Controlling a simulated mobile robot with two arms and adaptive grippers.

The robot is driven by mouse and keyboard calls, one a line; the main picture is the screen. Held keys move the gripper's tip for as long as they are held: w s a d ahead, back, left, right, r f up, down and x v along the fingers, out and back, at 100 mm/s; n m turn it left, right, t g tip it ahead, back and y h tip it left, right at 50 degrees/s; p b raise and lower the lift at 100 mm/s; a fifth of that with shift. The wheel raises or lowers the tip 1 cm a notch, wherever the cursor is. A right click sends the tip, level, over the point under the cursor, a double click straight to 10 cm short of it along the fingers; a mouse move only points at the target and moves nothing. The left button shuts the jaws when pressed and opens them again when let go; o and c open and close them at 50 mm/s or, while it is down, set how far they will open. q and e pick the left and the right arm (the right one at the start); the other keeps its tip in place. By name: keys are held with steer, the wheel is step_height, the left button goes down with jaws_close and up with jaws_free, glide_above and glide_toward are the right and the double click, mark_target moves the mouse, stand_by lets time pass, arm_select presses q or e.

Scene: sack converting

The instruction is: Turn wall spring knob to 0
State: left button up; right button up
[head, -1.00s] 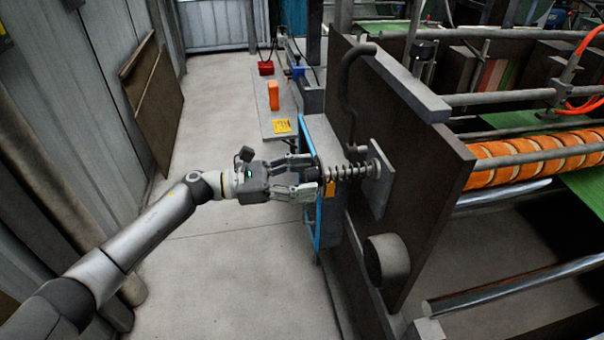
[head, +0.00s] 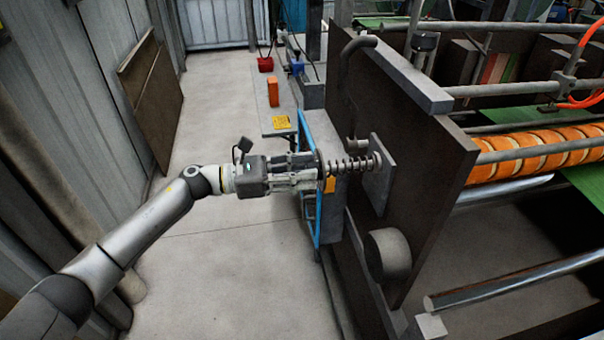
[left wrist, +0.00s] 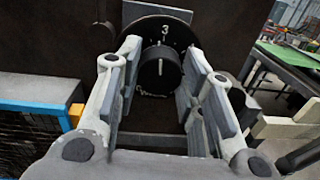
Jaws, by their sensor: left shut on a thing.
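The spring knob (left wrist: 160,72) is a dark round knob with a white pointer line in front of a black dial plate (left wrist: 182,15). The pointer stands upright, towards the "3" at the top of the dial. Other dial marks are hidden or too small to read. My left gripper (head: 314,172) is shut on the knob, with its fingers on both sides of it in the left wrist view (left wrist: 160,85). In the head view the fingers hide the knob, and the coil spring (head: 350,166) runs from behind it to a grey mounting plate (head: 378,190). My right gripper is not in view.
A dark machine side wall (head: 410,150) with a bent pipe (head: 347,75) and a round boss (head: 388,255) stands behind the spring. A blue-framed guard (head: 312,215) is below the gripper. The floor (head: 220,260) to the left is clear.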

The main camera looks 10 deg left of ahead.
arm_select(q)
steer(key=shift+f+n+t+p, duration=0.2)
steer(key=shift+n+p, duration=0.75)
steer(key=shift+n, duration=3.45)
steer(key=shift+r+n+t+p, duration=0.1)
steer(key=shift+n+t+p, duration=0.6)
steer(key=shift+n, duration=3.7)
steer(key=shift+f+n+g+p, duration=0.1)
steer(key=shift+n+p, duration=1.15)
steer(key=shift+n, duration=3.15)
steer(key=o, duration=1)
